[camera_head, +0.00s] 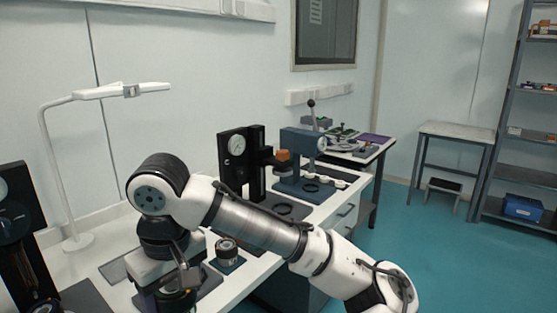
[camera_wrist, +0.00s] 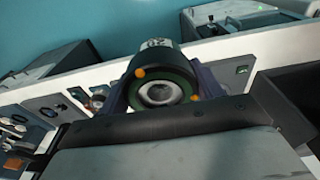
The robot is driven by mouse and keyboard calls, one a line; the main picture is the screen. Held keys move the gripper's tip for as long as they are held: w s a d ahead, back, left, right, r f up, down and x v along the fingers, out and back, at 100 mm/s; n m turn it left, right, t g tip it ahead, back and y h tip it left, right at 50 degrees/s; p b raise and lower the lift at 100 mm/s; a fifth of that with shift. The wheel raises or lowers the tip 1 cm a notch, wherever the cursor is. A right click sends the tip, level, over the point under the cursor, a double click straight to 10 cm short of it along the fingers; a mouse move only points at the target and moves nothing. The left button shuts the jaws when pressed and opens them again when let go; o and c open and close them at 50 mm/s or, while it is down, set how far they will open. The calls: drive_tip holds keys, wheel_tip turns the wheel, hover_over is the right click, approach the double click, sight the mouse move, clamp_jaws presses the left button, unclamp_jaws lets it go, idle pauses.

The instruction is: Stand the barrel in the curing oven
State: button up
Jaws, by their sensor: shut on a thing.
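The barrel (camera_wrist: 158,64) is a dark, short cylinder with a green inner ring, a grey centre and orange dots. In the wrist view, my gripper (camera_wrist: 162,90) is shut on it, one finger at each side. In the head view, my gripper (camera_head: 178,282) points down at the lower left over the white bench, with a dark round part low between its fingers. I cannot tell whether the barrel touches anything below. I cannot identify the curing oven with certainty; grey box-like units show at the upper left (camera_wrist: 48,86) and top right (camera_wrist: 240,18) of the wrist view.
A similar small cylinder (camera_head: 228,250) stands on a dark mat beside my wrist. A dial gauge stand (camera_head: 237,145) and a blue-grey press (camera_head: 300,145) stand farther along the bench. A white lamp (camera_head: 75,242) stands at left.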

drive_tip(key=shift+s+d, duration=0.1)
drive_tip(key=shift+s, duration=0.25)
drive_tip(key=w+d+f+m+b, duration=0.2)
drive_tip(key=w+f+m+b, duration=0.1)
drive_tip(key=w+f, duration=0.9)
drive_tip(key=w+d+f+m+b, duration=0.1)
drive_tip(key=w+d+f+m, duration=0.2)
drive_tip(key=f, duration=0.5)
drive_tip(key=w+d+f+m+b, duration=0.1)
drive_tip(key=w+d+f+b, duration=0.2)
drive_tip(key=f, duration=0.4)
drive_tip(key=d+f+m+h+b, duration=0.1)
drive_tip(key=d+f, duration=0.2)
drive_tip(key=f, duration=0.7)
drive_tip(key=d+f+m, duration=0.1)
drive_tip(key=d+f, duration=0.2)
drive_tip(key=f, duration=0.7)
drive_tip(key=s+d+f+b, duration=0.1)
drive_tip(key=s+f, duration=0.4)
drive_tip(key=f, duration=0.3)
drive_tip(key=s+d+f+m+b, duration=0.1)
drive_tip(key=s+d+f, duration=0.1)
drive_tip(key=s+f, duration=0.3)
wheel_tip(320, 180, down, 3)
drive_tip(key=shift+r+t, duration=0.15)
drive_tip(key=shift+t, duration=0.15)
drive_tip(key=shift+s, duration=0.1)
